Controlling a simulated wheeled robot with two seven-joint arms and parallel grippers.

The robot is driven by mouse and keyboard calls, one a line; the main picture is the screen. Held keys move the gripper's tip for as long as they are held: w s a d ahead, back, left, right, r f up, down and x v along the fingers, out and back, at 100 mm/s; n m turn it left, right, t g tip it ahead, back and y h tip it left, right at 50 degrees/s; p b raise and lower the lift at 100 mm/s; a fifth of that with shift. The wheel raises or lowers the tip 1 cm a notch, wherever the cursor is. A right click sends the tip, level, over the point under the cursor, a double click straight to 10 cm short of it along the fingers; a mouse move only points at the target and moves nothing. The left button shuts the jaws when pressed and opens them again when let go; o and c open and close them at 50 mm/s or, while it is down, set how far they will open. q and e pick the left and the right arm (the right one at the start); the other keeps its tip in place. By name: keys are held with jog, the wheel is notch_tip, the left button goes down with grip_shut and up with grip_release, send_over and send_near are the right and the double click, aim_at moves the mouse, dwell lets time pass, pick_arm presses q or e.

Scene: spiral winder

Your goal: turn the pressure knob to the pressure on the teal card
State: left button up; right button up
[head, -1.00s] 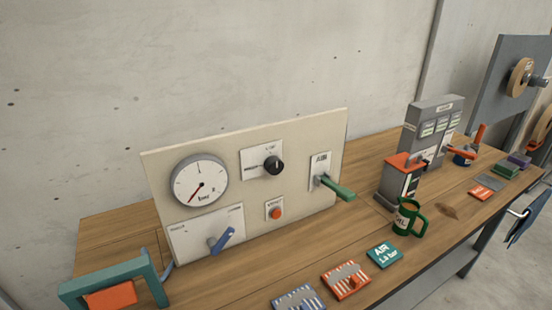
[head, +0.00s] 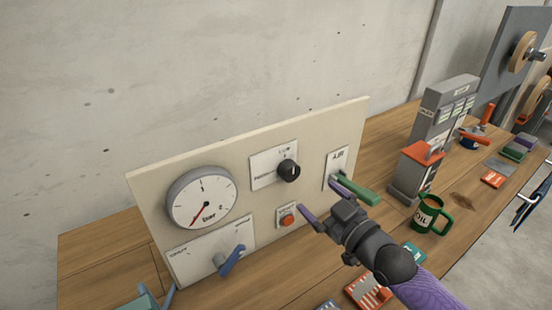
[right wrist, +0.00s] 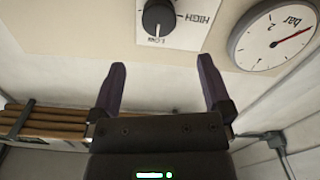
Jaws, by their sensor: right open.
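The black pressure knob (head: 289,171) sits on a white plate on the cream panel; it also shows in the right wrist view (right wrist: 158,17), beside LOW and HIGH marks. The round gauge (head: 202,198) is left of it, its red needle pointing to the lower left; it also shows in the right wrist view (right wrist: 275,36). The teal card (head: 414,251) lies on the table, partly hidden behind my right arm. My right gripper (head: 319,196) is open and empty, in front of the panel, below and right of the knob, apart from it. My left gripper is not in view.
A green lever (head: 355,190) sticks out close to my right gripper. A red button (head: 287,219) and blue lever (head: 232,261) are lower on the panel. A green mug (head: 428,215) and grey-and-red device (head: 415,172) stand right. An orange card (head: 366,291) lies in front.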

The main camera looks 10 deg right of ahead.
aim_at(293, 173)
jog(key=b+x, duration=0.2)
jog(key=x, duration=0.6)
jog(key=shift+w, duration=0.25)
jog(key=shift+w+a, duration=0.2)
jog(key=shift+w, duration=0.1)
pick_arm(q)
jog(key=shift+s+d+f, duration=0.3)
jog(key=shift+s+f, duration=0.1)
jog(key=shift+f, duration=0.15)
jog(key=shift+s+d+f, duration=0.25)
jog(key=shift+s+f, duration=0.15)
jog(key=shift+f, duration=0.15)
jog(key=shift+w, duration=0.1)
pick_arm(e)
jog(key=c, duration=1.3)
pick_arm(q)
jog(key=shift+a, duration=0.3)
pick_arm(e)
jog(key=shift+m, duration=0.3)
